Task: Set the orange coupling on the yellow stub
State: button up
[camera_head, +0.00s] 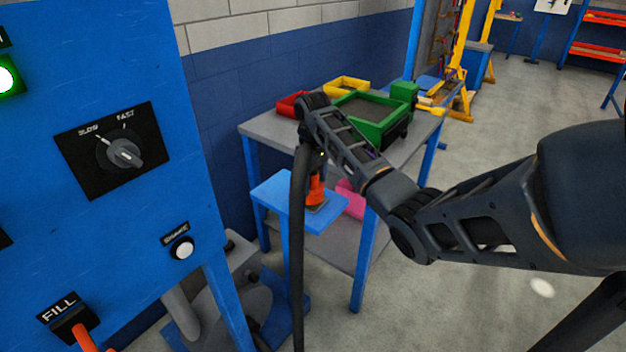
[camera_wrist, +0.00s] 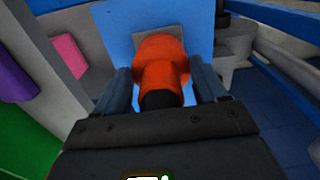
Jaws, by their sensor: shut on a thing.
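The orange coupling (camera_head: 316,189) is upright over the small blue stand, below my wrist. My gripper (camera_wrist: 163,78) is shut on it, with one dark finger on each side, and the coupling (camera_wrist: 162,62) fills the middle of the wrist view. A black part shows at its near end. Its far end lies over a grey-brown plate (camera_wrist: 149,44) on the blue top. I cannot tell whether the coupling touches the plate. I cannot make out the yellow stub in either view; it may be hidden by the coupling.
The blue stand (camera_head: 279,190) is beside a grey workbench (camera_head: 262,127) carrying red, yellow and green bins (camera_head: 371,130). A blue control panel (camera_head: 110,210) fills the left.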

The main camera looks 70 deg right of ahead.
jog(key=shift+f, duration=0.55)
jog(key=o, duration=1.2)
notch_tip(320, 180, up, 8)
jog(key=shift+f+p, duration=0.1)
jog(key=shift+p, duration=0.2)
